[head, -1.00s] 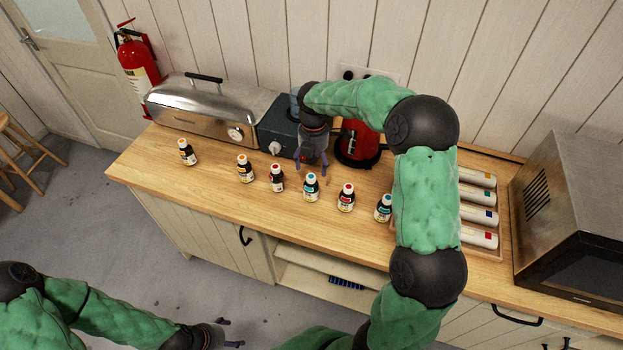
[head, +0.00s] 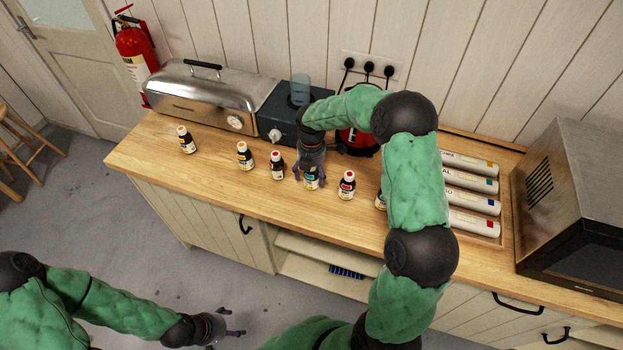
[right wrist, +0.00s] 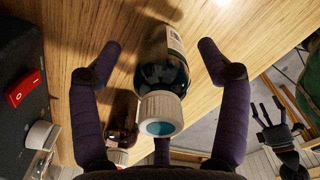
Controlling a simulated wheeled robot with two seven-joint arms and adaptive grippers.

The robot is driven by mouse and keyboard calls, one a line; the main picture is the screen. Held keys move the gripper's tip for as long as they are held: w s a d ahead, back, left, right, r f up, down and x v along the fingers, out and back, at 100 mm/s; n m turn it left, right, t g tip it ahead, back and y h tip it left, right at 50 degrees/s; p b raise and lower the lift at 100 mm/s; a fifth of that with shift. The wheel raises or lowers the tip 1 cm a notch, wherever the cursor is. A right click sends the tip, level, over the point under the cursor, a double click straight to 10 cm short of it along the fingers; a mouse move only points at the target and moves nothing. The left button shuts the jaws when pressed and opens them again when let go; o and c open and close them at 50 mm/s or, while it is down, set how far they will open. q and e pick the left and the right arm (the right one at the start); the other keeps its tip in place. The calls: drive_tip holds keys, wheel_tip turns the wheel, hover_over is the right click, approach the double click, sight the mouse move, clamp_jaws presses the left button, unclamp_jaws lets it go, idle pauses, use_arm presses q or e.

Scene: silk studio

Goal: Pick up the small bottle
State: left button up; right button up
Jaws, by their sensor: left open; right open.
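Several small dark bottles stand in a row on the wooden counter. A bottle with a white cap and teal top (head: 312,182) stands in the row, partly hidden by my right gripper (head: 309,172). In the right wrist view this teal-topped bottle (right wrist: 162,82) is between the spread fingers of my open right gripper (right wrist: 161,58), with visible gaps on both sides. Other bottles are orange-topped (head: 187,140), (head: 244,157) and red-topped (head: 277,166), (head: 347,186). One more is mostly hidden by my right arm. My left gripper (head: 232,323) is open and empty, low in front of the counter.
Behind the row stand a steel box with a lid (head: 203,95), a dark appliance (head: 280,117) and a red kettle (head: 358,140). A tray of labelled rolls (head: 471,190) and a steel oven (head: 575,215) are at the right. The counter's left end (head: 143,152) is clear.

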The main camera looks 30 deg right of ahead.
drive_tip(key=c, duration=1.3)
drive_tip(key=shift+c, duration=0.2)
drive_tip(key=shift+r, duration=0.6)
wheel_tip(320, 180, up, 2)
drive_tip(key=shift+r+p, duration=0.1)
drive_tip(key=shift+p, duration=0.2)
drive_tip(key=s+a+r+p, duration=0.1)
drive_tip(key=s+a+r, duration=0.3)
drive_tip(key=s+r, duration=0.5)
drive_tip(key=s, duration=0.4)
drive_tip(key=shift+s+a+r, duration=0.2)
drive_tip(key=shift+r, duration=0.1)
